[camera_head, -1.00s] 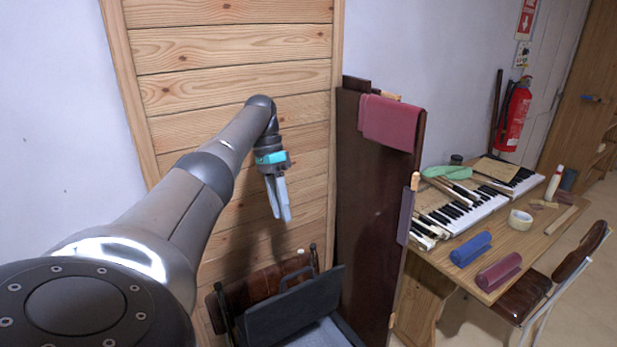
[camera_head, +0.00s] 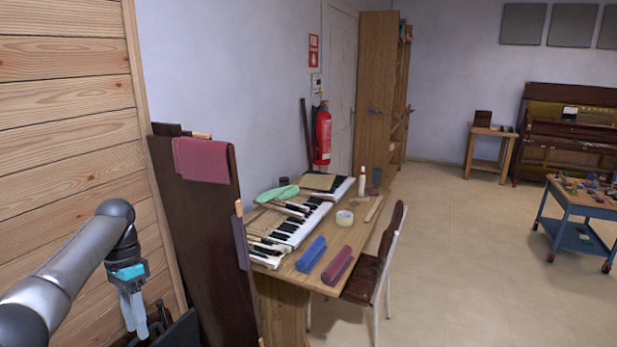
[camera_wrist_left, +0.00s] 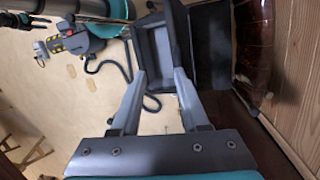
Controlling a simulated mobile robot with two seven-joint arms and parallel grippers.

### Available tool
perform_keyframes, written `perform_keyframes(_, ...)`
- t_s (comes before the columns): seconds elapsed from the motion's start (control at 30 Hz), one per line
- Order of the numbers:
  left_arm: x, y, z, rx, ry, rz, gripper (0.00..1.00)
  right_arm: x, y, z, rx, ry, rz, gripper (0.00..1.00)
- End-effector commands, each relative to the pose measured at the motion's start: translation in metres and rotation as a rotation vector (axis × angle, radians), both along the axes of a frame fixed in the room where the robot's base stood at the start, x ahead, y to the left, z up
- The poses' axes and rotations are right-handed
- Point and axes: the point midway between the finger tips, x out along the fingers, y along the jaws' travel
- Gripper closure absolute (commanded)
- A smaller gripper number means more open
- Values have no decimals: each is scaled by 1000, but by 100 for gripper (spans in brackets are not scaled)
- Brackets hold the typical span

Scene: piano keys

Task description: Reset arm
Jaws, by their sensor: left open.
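My left arm comes in from the left in the head view. Its gripper (camera_head: 136,310) hangs with its fingers pointing down, in front of the wood-plank panel (camera_head: 70,110) and left of a dark upright wooden board. In the left wrist view, my left gripper (camera_wrist_left: 158,85) has its two fingers apart with nothing between them. Beyond the fingers are the floor and a dark grey tray-like thing (camera_wrist_left: 167,60). My right gripper is in neither view.
The dark board (camera_head: 200,240) with a red cloth (camera_head: 203,160) stands close right of the left gripper. Open floor (camera_head: 460,270) lies to the right.

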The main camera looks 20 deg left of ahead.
Motion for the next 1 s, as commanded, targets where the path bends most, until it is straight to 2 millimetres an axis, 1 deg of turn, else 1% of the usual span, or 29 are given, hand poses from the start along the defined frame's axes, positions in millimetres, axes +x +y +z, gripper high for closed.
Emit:
perform_keyframes(0.03,0,-14,-18,26,13,-40,55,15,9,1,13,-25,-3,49)
perform_keyframes(0.1,-1,-33,-40,67,19,-89,55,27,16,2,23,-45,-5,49)
perform_keyframes(0.13,-2,-42,-50,84,19,-110,55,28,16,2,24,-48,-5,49)
perform_keyframes(0.2,-6,-65,-72,117,12,-154,55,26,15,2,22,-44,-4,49)
perform_keyframes(0.27,-10,-84,-90,139,-2,-189,55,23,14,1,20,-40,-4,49)
perform_keyframes(0.3,-14,-98,-101,152,-12,-209,55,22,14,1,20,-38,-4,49)
perform_keyframes(0.37,-22,-119,-116,164,-33,-235,55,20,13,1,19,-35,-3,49)
perform_keyframes(0.4,-27,-133,-124,169,-50,-249,55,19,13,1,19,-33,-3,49)
perform_keyframes(0.47,-36,-154,-136,175,-78,-266,55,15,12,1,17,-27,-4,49)
perform_keyframes(0.5,-43,-168,-143,176,-97,-273,55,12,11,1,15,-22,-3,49)
perform_keyframes(0.6,-62,-202,-154,170,-154,-277,55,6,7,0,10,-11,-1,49)
perform_keyframes(0.73,-88,-243,-159,152,-233,-251,55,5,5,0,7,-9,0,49)
perform_keyframes(0.8,-102,-261,-157,141,-277,-221,55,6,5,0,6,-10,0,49)
perform_keyframes(0.9,-121,-283,-149,125,-337,-165,55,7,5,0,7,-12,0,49)
perform_keyframes(1.0,-136,-296,-138,117,-386,-105,55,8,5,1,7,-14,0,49)
